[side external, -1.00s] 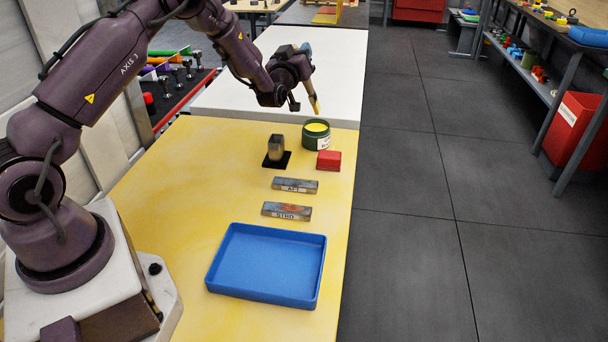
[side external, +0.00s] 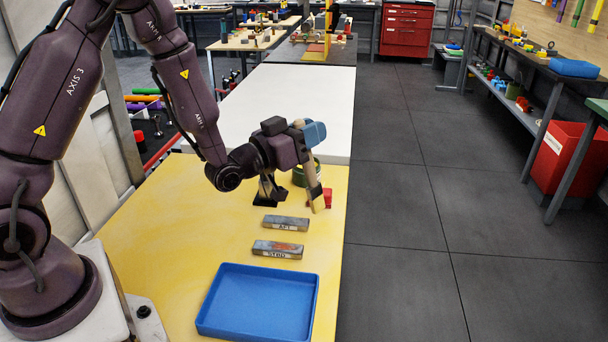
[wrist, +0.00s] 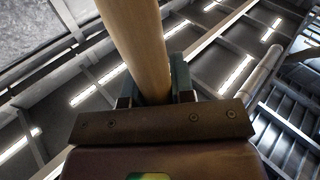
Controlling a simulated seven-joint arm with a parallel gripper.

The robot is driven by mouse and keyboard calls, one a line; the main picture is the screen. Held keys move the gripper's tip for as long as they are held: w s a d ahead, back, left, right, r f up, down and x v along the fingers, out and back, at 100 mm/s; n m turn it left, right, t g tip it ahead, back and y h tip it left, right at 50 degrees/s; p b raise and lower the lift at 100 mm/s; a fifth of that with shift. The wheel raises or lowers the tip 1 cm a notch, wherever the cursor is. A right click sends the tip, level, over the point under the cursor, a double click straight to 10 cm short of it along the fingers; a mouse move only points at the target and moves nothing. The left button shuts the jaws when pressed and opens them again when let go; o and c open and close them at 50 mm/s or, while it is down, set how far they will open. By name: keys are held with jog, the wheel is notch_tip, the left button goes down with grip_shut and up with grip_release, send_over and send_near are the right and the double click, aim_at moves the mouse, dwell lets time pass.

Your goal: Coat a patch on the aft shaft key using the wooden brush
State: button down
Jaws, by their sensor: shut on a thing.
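My gripper (side external: 308,152) is shut on the wooden brush (side external: 318,202), which points down with its tip lowest. In the wrist view the pale wooden handle (wrist: 145,45) runs up between the fingers. The tip shows just right of and beyond the aft shaft key (side external: 286,223), a grey bar labelled AFT lying on the yellow table top. I see no contact between tip and key; the tip's height is hard to tell. A similar bar labelled STBD (side external: 277,250), with a reddish patch on top, lies nearer the camera. The green pot (side external: 299,177) is partly hidden behind the gripper and brush.
A red block (side external: 327,198) is partly hidden behind the brush. A dark holder (side external: 267,191) stands left of it. An empty blue tray (side external: 259,304) lies at the front. The yellow table top (side external: 200,235) is clear left of the bars.

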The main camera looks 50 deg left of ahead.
jog(key=w+a+r, duration=0.3)
jog(key=a, duration=0.1)
notch_tip(320, 180, down, 6)
jog(key=w+a+m+g, duration=0.1)
jog(key=shift+w+a+m+g, duration=0.3)
jog(key=shift+w+a+m, duration=0.1)
